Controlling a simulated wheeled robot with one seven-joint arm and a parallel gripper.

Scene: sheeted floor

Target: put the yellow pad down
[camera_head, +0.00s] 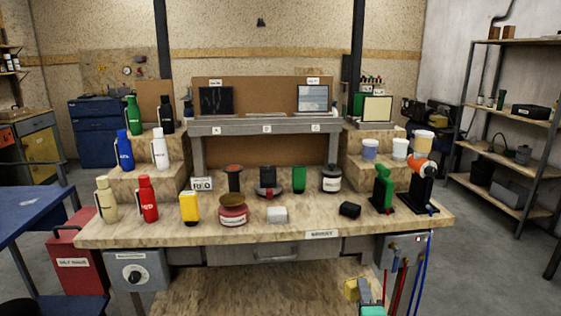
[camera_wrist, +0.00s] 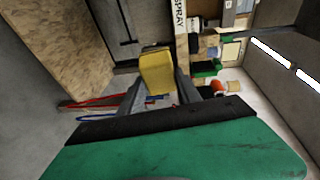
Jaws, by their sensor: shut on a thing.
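The yellow pad (camera_wrist: 157,72) is a small block with a flat yellow face, held between the two grey fingers of my gripper (camera_wrist: 159,88) in the wrist view. In the head view the pad (camera_head: 351,289) shows at the lower right, in front of the workbench (camera_head: 130,235) and lower in the picture than its top. There my gripper (camera_head: 363,291) is shut on it, with its green body just below. The pad appears clear of any surface. The sides of the pad that the fingers press are hidden.
The bench top holds bottles, jars, a yellow container (camera_head: 189,207), a white block (camera_head: 277,214) and a black block (camera_head: 350,209). Stepped blocks stand at both sides. Red and blue hoses (camera_head: 400,285) hang at the front right. Bare strips lie along the front edge.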

